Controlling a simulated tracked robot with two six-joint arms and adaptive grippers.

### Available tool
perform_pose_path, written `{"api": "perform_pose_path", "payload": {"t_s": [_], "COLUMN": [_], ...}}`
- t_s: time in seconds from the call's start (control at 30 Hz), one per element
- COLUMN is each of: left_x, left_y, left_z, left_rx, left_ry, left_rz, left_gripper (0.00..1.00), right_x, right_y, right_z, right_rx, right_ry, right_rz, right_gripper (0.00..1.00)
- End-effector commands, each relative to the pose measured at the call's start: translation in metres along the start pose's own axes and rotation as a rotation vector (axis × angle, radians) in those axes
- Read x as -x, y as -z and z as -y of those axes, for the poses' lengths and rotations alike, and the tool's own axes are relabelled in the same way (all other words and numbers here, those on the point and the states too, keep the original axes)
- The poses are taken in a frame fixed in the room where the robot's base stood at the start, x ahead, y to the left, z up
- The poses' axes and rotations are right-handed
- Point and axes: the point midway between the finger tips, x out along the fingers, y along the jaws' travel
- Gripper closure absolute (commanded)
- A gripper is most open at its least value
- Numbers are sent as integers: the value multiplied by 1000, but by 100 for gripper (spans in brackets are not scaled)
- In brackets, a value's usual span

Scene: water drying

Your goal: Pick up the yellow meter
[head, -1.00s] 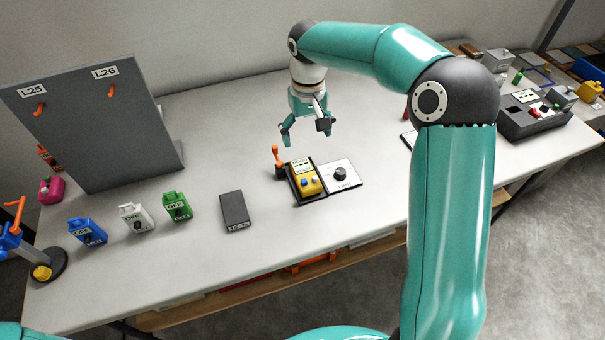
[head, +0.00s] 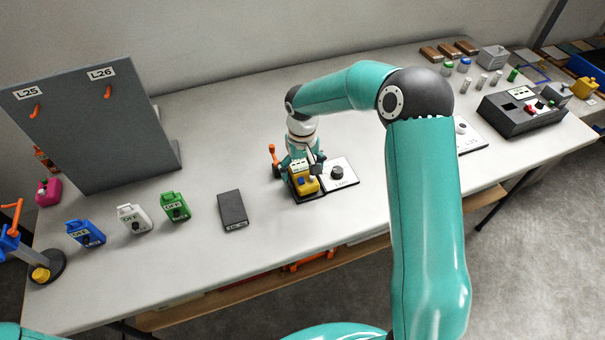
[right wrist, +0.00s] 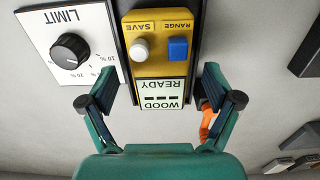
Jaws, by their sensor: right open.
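The yellow meter (head: 305,182) lies in a dark holder (head: 292,190) on the table, with a display strip, a white knob and a blue button. In the right wrist view the meter (right wrist: 162,62) shows its labels upside down. My right gripper (head: 303,164) is down at the far end of the meter. In the right wrist view its open fingers (right wrist: 163,90) stand on either side of the meter's display end, with gaps visible and nothing held. My left gripper is not in view.
A white LIMIT plate with a black knob (head: 337,173) adjoins the holder. An orange-handled lever (head: 274,158) stands just left of it. A dark box (head: 233,209) and green, white and blue jugs (head: 86,233) stand further left. A grey panel (head: 95,120) rises behind.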

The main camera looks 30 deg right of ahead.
Motion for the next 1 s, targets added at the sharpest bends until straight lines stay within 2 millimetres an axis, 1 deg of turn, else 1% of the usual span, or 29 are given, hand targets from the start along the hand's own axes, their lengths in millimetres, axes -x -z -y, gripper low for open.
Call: {"api": "perform_pose_path", "payload": {"t_s": [0.23, 0.27, 0.4, 0.7, 1.0], "left_x": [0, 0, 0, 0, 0], "left_y": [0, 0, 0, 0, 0], "left_z": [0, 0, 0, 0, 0], "left_rx": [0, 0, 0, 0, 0], "left_ry": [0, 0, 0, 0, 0], "left_rz": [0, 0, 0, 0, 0], "left_gripper": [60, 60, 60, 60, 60], "right_x": [-2, -2, -2, -2, 0], "right_y": [0, 0, 0, 0, 1], "right_z": [0, 0, 0, 0, 0], "right_rx": [0, 0, 0, 0, 0], "right_ry": [0, 0, 0, 0, 0], "right_rz": [-1, -1, -2, -2, -3], "right_gripper": [10, 14, 37, 86, 86]}}
